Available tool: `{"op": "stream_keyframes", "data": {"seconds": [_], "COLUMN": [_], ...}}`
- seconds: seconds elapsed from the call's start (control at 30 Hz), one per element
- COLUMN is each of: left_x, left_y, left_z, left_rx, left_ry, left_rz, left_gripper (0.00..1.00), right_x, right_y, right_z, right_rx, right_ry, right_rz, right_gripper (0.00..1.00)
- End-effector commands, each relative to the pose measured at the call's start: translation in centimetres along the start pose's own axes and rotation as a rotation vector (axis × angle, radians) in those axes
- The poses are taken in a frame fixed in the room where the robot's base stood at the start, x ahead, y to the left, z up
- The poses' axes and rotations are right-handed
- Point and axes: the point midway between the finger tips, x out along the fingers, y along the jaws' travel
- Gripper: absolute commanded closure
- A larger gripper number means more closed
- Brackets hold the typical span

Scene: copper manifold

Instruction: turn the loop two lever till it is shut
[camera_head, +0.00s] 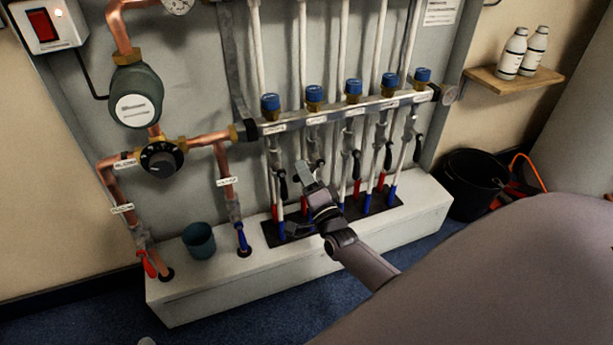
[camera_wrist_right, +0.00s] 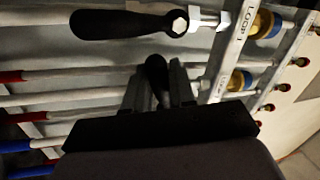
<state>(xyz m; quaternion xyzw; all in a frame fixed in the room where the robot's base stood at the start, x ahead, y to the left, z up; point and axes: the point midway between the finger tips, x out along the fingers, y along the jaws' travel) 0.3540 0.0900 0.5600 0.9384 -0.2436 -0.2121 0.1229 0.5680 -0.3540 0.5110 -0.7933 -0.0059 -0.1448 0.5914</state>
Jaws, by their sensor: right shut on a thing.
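The loop two lever (camera_wrist_right: 156,68) is a black handle, seen nearly end on between the fingers in the right wrist view. My right gripper (camera_head: 306,178) is shut on it, and its fingers (camera_wrist_right: 158,88) stand on either side of the handle. In the head view the gripper covers most of this lever. The loop one lever (camera_head: 283,184) hangs down along its pipe to the left, apart from the gripper. It also shows in the right wrist view (camera_wrist_right: 120,23), in line with its pipe beside the "LOOP 1" label.
The manifold bar (camera_head: 345,113) with blue-capped valves runs above the levers. More black levers, such as the loop three lever (camera_head: 357,165), hang close to the right. A green cup (camera_head: 199,241) stands on the white ledge (camera_head: 300,252). A black bucket (camera_head: 474,184) stands at right.

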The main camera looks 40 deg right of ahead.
Motion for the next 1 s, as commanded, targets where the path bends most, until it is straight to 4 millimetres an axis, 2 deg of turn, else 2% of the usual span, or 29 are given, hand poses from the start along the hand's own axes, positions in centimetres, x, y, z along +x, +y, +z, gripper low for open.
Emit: {"op": "stream_keyframes", "data": {"seconds": [0.4, 1.0], "left_x": [-0.4, -0.6], "left_y": [-0.2, -0.4], "left_z": [0.6, 0.3], "left_rx": [0.008, 0.015], "left_ry": [-0.018, -0.013], "left_rz": [-0.019, -0.024], "left_gripper": [0.57, 0.57], "right_x": [0.2, 0.3], "right_y": [-1.2, -1.6], "right_z": [-0.1, -0.2], "right_rx": [0.252, 0.327], "right_ry": [0.064, 0.084], "right_rz": [0.001, -0.004], "right_gripper": [1.00, 1.00]}}
